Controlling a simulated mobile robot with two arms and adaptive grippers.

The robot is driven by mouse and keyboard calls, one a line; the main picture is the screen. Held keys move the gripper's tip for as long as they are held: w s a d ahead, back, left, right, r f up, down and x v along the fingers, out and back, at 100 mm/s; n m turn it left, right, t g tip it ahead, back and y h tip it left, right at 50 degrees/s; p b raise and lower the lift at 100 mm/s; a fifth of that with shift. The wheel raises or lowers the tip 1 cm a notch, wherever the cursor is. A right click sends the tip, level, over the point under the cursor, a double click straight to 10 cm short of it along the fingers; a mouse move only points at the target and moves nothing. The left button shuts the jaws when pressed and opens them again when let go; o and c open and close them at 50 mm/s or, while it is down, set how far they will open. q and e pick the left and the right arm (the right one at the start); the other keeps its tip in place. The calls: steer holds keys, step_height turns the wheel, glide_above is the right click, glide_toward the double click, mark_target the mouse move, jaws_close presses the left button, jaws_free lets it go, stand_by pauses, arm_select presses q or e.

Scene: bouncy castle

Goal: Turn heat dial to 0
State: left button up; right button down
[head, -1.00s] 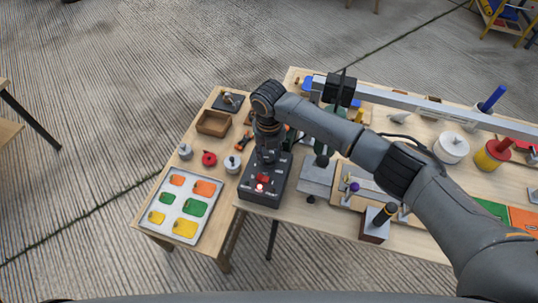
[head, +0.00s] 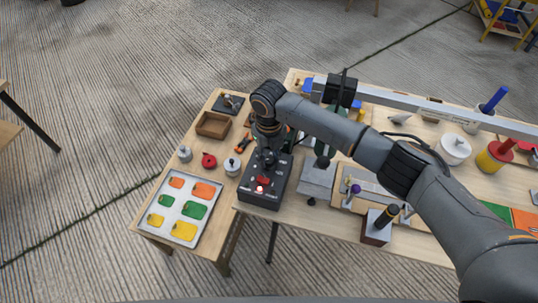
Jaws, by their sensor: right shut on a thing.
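A dark control box (head: 262,196) stands near the left end of the longer table. A red part and a small lit light (head: 260,189) show on its front top face. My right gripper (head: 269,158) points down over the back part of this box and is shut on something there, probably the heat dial. The dial itself and its markings are mostly hidden under the gripper, so I cannot read its setting. My left gripper is not in view.
A tray (head: 161,186) with orange, green and yellow pieces lies on the smaller table at left. Nearby are a wooden box (head: 213,125), a red knob-like piece (head: 209,160) and grey weights. A block with a black handle (head: 379,226) stands right of the control box.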

mark_target(269, 159)
steer(key=c, duration=1)
jaws_free()
steer(key=shift+r, duration=0.2)
step_height(269, 159, up, 12)
steer(key=shift+f, duration=0.15)
